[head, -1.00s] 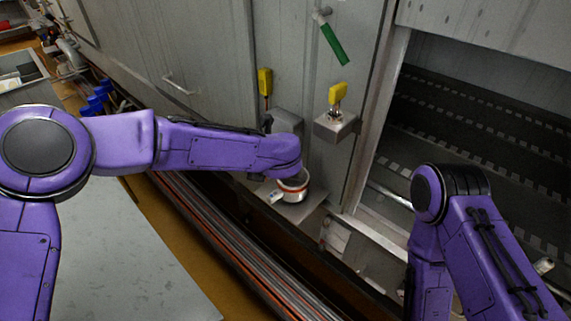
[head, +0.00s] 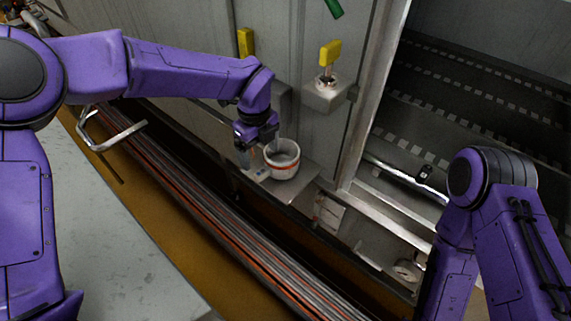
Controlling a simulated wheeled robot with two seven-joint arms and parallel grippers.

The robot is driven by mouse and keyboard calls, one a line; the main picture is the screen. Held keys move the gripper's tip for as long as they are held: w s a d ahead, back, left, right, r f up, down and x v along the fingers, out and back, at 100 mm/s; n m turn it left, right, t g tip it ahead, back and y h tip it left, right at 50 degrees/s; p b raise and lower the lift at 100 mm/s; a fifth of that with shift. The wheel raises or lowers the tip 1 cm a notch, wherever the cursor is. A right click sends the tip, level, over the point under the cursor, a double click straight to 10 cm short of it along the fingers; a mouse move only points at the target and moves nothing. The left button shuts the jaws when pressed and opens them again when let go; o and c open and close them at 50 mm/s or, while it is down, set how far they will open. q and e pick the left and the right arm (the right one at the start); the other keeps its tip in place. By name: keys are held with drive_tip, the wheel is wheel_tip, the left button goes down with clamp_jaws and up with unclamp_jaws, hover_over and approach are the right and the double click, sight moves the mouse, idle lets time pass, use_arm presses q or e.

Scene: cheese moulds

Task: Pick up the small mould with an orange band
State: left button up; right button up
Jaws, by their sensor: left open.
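The mould (head: 283,164) is a small round white cup with an orange band around it. It stands upright on a small metal shelf at the foot of the wall panel, and its open top and grey inside show. My left gripper (head: 258,158) points down at the left edge of the mould, close to its rim. It is open, with nothing visible between its fingers. Whether a finger touches the mould I cannot tell. My right arm comes in at the lower right; its gripper is out of sight.
The metal shelf (head: 298,187) juts from the wall. A yellow-handled tool (head: 328,58) stands in a block above it, and another yellow handle (head: 246,42) is behind my left arm. Metal rails (head: 215,205) run below. A grey tabletop (head: 120,265) fills the lower left.

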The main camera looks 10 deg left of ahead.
sight(263, 171)
use_arm(q)
drive_tip(key=f, duration=0.2)
drive_tip(key=f+p, duration=0.1)
drive_tip(key=f, duration=0.1)
drive_tip(key=s+f, duration=0.1)
drive_tip(key=f, duration=0.1)
drive_tip(key=shift+d+p, duration=0.3)
drive_tip(key=shift+p, duration=0.05)
drive_tip(key=shift+f, duration=0.45)
drive_tip(key=shift+w, duration=0.1)
drive_tip(key=c, duration=1.1)
